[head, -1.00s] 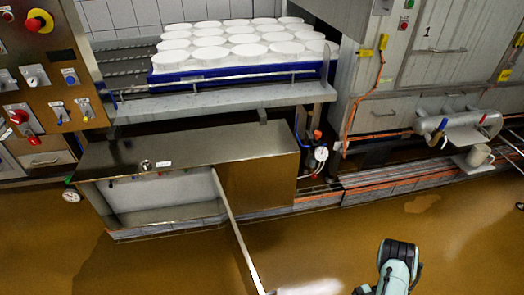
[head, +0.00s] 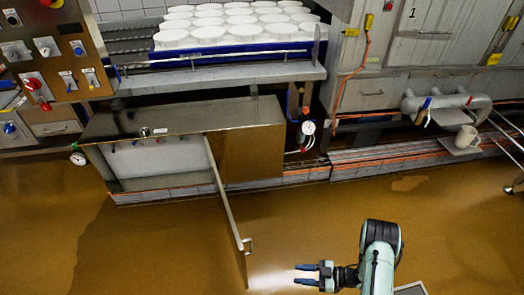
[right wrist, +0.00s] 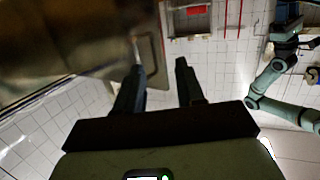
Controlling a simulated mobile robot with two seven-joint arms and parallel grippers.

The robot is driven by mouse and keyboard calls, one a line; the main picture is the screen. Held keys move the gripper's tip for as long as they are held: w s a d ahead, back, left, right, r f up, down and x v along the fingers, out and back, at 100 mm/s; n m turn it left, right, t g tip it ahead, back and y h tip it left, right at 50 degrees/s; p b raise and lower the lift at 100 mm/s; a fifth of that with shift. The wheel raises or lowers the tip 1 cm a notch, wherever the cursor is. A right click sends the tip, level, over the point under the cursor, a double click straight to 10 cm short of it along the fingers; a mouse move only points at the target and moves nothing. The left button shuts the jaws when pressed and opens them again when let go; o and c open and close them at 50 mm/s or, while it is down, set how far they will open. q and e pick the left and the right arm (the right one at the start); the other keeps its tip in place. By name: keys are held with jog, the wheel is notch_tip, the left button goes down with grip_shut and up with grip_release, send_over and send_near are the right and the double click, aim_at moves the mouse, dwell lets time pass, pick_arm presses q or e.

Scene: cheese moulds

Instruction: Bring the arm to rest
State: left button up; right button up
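My right gripper (head: 306,275) is in the lower middle of the head view. Its two fingers point left with a gap between them, open and empty. It is above the brown floor, to the right of the open cabinet door (head: 227,210). In the right wrist view its fingers (right wrist: 160,75) are apart with nothing between them. A teal arm, seemingly my left one, shows at the right of that view. Its dark end (right wrist: 286,22) is too unclear to tell the finger state. My left gripper is not in the head view.
The steel cabinet (head: 255,140) stands open, its door with a handle (head: 248,245) jutting out over the floor. White moulds (head: 207,33) stand in rows on a blue tray (head: 230,57) above. A mug (head: 466,137) is at the right. The floor (head: 150,250) is otherwise clear.

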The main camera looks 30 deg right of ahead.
jog(key=w+a+f+m+h, duration=0.5)
jog(key=w+a+m+h, duration=0.2)
jog(key=w+m+h, duration=0.1)
jog(key=s+a+f+m+g+h, duration=0.1)
jog(key=s+a+m+g, duration=0.5)
jog(key=s+a+g, duration=0.45)
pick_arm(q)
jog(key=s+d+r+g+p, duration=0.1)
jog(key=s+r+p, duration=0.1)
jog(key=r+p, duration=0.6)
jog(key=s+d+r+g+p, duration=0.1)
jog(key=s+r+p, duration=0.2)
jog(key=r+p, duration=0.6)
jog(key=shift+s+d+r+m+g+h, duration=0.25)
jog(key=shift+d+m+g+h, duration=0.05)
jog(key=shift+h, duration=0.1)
pick_arm(e)
jog(key=s+a+r, duration=0.2)
jog(key=s+r, duration=0.2)
jog(key=r, duration=0.4)
jog(key=s+a+r+g, duration=0.1)
jog(key=s+a+r, duration=0.1)
jog(key=s+r, duration=0.3)
notch_tip(320, 180, up, 4)
jog(key=shift+r+y, duration=0.2)
jog(key=shift+y, duration=0.2)
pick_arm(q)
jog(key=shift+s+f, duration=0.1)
pick_arm(e)
jog(key=shift+g, duration=0.25)
